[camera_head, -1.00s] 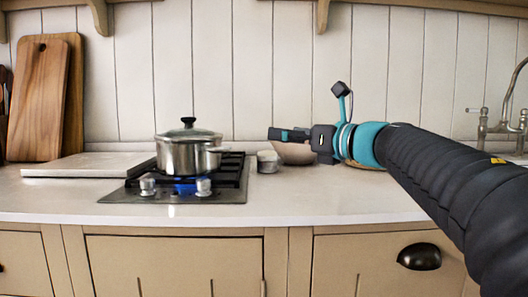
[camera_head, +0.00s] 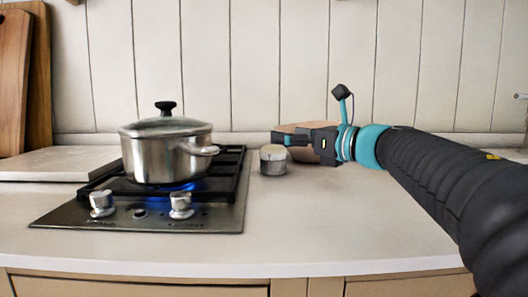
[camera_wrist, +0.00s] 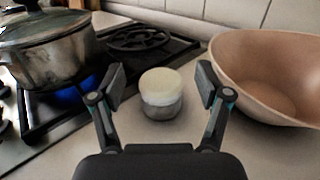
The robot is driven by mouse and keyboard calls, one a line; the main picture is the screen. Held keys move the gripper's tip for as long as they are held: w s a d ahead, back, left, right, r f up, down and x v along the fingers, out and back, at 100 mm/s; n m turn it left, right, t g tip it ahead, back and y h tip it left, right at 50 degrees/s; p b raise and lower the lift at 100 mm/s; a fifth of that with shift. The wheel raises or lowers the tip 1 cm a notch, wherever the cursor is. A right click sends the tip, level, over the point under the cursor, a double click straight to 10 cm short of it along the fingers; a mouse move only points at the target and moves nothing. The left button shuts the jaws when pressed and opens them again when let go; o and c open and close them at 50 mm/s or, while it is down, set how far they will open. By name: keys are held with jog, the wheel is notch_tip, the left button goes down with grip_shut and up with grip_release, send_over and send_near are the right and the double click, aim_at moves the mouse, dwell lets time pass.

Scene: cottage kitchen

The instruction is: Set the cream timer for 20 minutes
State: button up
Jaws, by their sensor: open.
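The cream timer (camera_head: 273,160) is a small round thing with a pale top and a greyer base. It stands upright on the counter just right of the hob. In the wrist view the timer (camera_wrist: 161,94) sits ahead of my gripper, between the two fingers in the picture. My gripper (camera_wrist: 162,82) is open and empty, its fingertips on either side of the timer in that view. In the head view my gripper (camera_head: 282,138) reaches in from the right, at the timer's upper right. I cannot tell any contact with it.
A lidded steel pot (camera_head: 166,151) stands on the hob (camera_head: 215,215) over a lit blue flame, left of the timer. A pinkish-brown bowl (camera_wrist: 270,75) stands close on the right. A pale board (camera_head: 60,164) lies at the left. The front counter is clear.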

aim_at(283, 151)
notch_tip(283, 151, down, 4)
jog(key=shift+r, duration=0.2)
jog(key=x, duration=0.7)
jog(key=shift+w+a+f, duration=0.15)
jog(key=shift+a+f, duration=0.1)
jog(key=shift+c, duration=0.2)
jog(key=c, duration=1)
